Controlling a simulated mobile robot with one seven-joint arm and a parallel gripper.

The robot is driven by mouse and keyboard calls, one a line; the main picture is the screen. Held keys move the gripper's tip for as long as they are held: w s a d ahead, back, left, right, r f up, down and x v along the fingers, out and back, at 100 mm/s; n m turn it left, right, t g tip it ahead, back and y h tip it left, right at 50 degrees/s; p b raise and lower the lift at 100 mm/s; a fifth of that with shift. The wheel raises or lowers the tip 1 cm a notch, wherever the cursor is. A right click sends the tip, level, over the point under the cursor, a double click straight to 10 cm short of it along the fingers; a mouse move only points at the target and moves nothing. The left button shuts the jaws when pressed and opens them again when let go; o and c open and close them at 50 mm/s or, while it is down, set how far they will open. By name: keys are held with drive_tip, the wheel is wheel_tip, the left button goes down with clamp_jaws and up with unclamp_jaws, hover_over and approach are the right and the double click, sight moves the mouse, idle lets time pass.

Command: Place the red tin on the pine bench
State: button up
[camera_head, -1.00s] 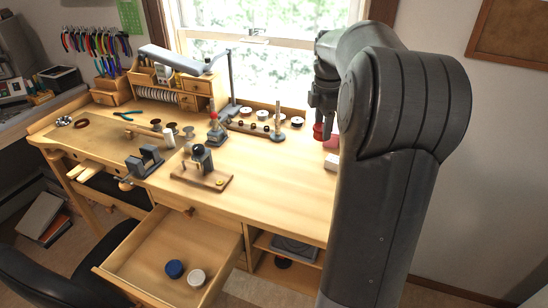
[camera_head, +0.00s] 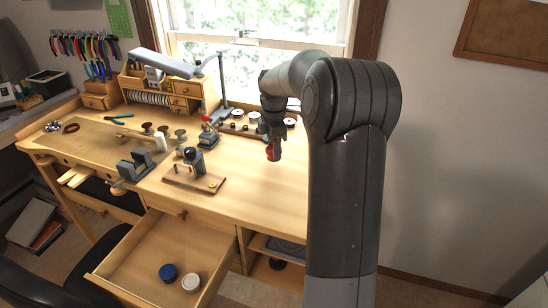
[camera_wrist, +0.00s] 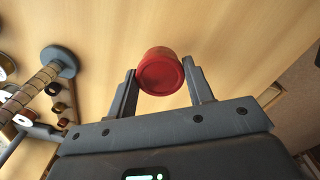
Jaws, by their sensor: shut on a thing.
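The red tin (camera_head: 272,153) is between the fingers of my gripper (camera_head: 273,146), which is shut on it. In the wrist view the tin (camera_wrist: 160,72) shows as a round red lid and side between the two dark fingertips of my gripper (camera_wrist: 161,82). The pine bench (camera_head: 262,190) lies below, with a clear stretch of light wood under and in front of the tin. The tin looks to be above the bench top, though the exact gap cannot be told.
A small press on a wooden base (camera_head: 195,175) stands left of the tin. A ring mandrel (camera_wrist: 38,80) and spools stand behind. An open drawer (camera_head: 150,255) holds a blue tin (camera_head: 168,272) and a white tin (camera_head: 191,282). The front right of the bench top is clear.

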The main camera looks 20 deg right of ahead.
drive_tip(key=shift+f, duration=1.95)
drive_tip(key=shift+f, duration=0.15)
drive_tip(key=o, duration=1)
drive_tip(key=shift+c, duration=0.2)
